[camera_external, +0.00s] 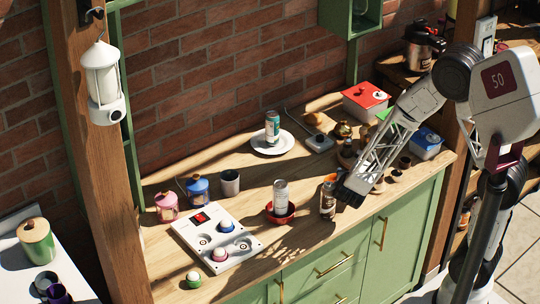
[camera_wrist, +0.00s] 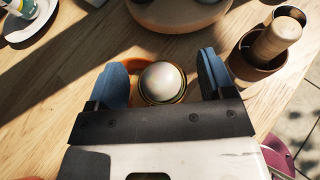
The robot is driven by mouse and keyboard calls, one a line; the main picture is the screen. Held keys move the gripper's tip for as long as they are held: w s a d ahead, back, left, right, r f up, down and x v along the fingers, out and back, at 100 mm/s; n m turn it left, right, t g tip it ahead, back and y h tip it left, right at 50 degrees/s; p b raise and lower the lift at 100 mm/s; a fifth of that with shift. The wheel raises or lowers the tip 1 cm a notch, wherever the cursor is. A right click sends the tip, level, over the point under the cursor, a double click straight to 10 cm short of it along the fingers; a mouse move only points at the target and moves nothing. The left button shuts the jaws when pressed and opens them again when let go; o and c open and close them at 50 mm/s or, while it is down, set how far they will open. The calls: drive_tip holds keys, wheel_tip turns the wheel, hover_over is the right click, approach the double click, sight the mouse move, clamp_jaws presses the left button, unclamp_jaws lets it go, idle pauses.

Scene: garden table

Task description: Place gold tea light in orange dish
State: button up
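In the wrist view, a round thing with a pale, shiny domed top and a gold rim (camera_wrist: 162,82) lies between the fingers of my gripper (camera_wrist: 161,70). It may be the gold tea light, but I cannot tell surely. An orange curved edge (camera_wrist: 133,65) shows around its far side, perhaps the orange dish, mostly hidden by the round thing and my gripper. My gripper is open, with a gap on each side of the round thing. In the external view, my gripper (camera_external: 350,194) is low over the front of the wooden counter, next to a dark and orange can-like thing (camera_external: 328,203).
A brown cup with a wooden piece (camera_wrist: 262,52) stands close right of my gripper, and a round wooden thing (camera_wrist: 180,12) is just beyond. A white panel (camera_external: 205,240) lies farther left.

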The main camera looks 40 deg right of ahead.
drive_tip(key=shift+r, duration=0.1)
drive_tip(key=shift+s+a+r, duration=0.1)
drive_tip(key=shift+r, duration=0.5)
drive_tip(key=shift+s+a+r, duration=0.25)
drive_tip(key=shift+s+a, duration=0.2)
drive_tip(key=shift+a, duration=0.05)
wheel_tip(320, 180, up, 8)
drive_tip(key=shift+s+a+f, duration=0.25)
drive_tip(key=shift+s+a, duration=0.15)
drive_tip(key=shift+s, duration=0.05)
drive_tip(key=s+d+r+m+g+y, duration=0.1)
drive_tip(key=s+d+r+m+g, duration=0.2)
drive_tip(key=s+d+m, duration=0.3)
drive_tip(key=s+d+r+m+g+y, duration=0.1)
drive_tip(key=s+d+r+m+g, duration=0.25)
drive_tip(key=s+m, duration=0.5)
drive_tip(key=s+a+r+m+y, duration=0.4)
drive_tip(key=s+r+m+y, duration=0.2)
drive_tip(key=s+m, duration=0.5)
drive_tip(key=shift+m+y, duration=0.7)
drive_tip(key=shift+m, duration=0.15)
